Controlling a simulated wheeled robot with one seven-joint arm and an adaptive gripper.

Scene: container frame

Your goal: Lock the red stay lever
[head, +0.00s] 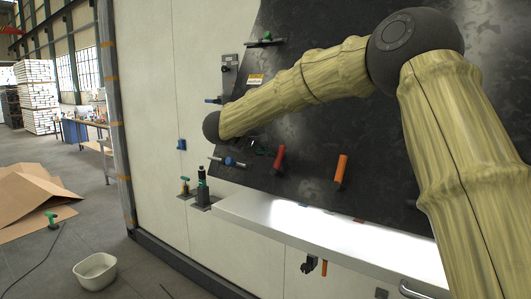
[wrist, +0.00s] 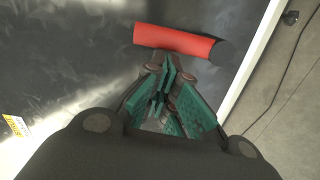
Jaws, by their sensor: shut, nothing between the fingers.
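The red stay lever (head: 279,158) is a short red handle standing on the dark panel, left of an orange lever (head: 341,168). In the wrist view the red lever (wrist: 175,40) lies across the top, with a dark end at right. My gripper (wrist: 168,72) has its green fingers shut and empty, just below the red lever. I cannot tell whether the fingertips touch it. In the head view my gripper (head: 262,149) is small and dark, just left of the red lever and partly hidden by my wrist.
The dark panel (head: 320,195) leans on a pale container wall (head: 160,100). A white shelf (head: 310,224) runs below it. A blue-knobbed fitting (head: 230,161) and other small fittings sit left of the levers. A white tub (head: 96,271) stands on the floor.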

